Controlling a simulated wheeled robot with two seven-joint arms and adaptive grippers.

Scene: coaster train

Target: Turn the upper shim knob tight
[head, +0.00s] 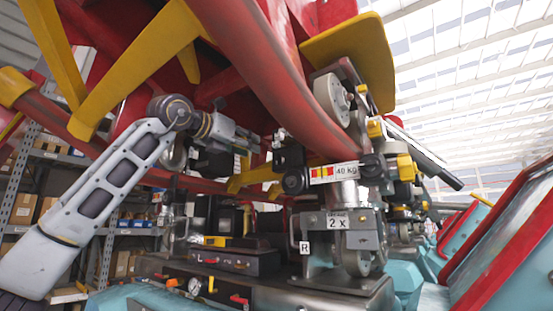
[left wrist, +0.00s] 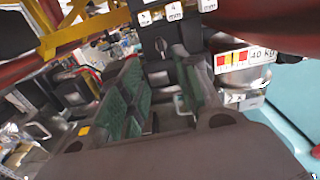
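My left gripper (head: 250,143) reaches in from the left below the red beam, beside a black block with round black knobs. In the left wrist view its green-padded fingers (left wrist: 163,92) stand apart, with no object clearly held between them. A dark upright part (left wrist: 160,40) lies beyond the fingertips, under white tags marked in mm. One round black knob (head: 295,180) is at the left end of the 40 KG label, and another black knob (head: 373,166) is at its right end. I cannot tell which one is the upper shim knob. My right gripper is not in view.
The 40 KG label (head: 334,173) sits above a bracket with a 2 X plate (head: 338,221). A red beam (head: 262,70) hangs close overhead. A dark tray with red handles (head: 235,262) stands below. Shelves (head: 125,240) stand behind at left.

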